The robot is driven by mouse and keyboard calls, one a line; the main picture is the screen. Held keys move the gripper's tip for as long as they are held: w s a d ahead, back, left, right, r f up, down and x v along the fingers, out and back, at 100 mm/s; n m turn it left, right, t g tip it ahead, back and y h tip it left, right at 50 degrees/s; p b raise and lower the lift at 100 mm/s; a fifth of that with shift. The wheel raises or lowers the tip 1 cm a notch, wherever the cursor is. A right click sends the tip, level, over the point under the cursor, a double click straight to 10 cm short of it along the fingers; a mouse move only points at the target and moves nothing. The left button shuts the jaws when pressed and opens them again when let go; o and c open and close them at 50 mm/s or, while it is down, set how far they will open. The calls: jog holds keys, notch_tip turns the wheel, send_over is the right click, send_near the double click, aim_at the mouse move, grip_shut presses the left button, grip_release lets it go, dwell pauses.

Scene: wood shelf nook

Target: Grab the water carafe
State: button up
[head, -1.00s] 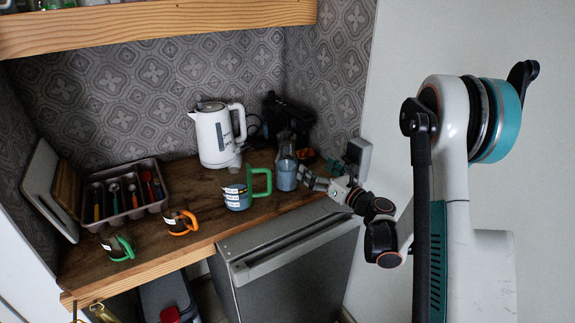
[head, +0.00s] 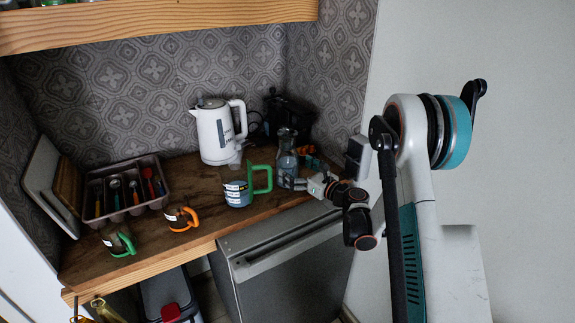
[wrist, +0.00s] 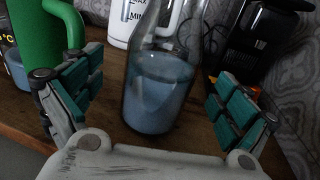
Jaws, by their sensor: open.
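The water carafe (head: 287,165) is a clear glass bottle with bluish water in its lower part. It stands upright on the wooden counter, right of the green-handled mug. In the wrist view the carafe (wrist: 157,90) stands between the two teal-padded fingers of my gripper (wrist: 160,98), with a visible gap on each side. My gripper is open. In the head view my gripper (head: 300,183) is at the carafe's lower right, and its fingers partly overlap the carafe there. The top of the carafe is cut off in the wrist view.
A mug with a green handle (head: 238,194) stands close left of the carafe. A white kettle (head: 215,135) and a black appliance (head: 289,117) stand behind. The orange-handled mug (head: 176,219), green-handled small mug (head: 118,240) and cutlery tray (head: 155,205) are farther left.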

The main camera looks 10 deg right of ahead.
jog(key=x, duration=0.2)
jog(key=b+x, duration=0.1)
jog(key=x, duration=0.1)
jog(key=shift+w+r, duration=0.25)
jog(key=shift+w, duration=0.05)
jog(key=c, duration=1.7)
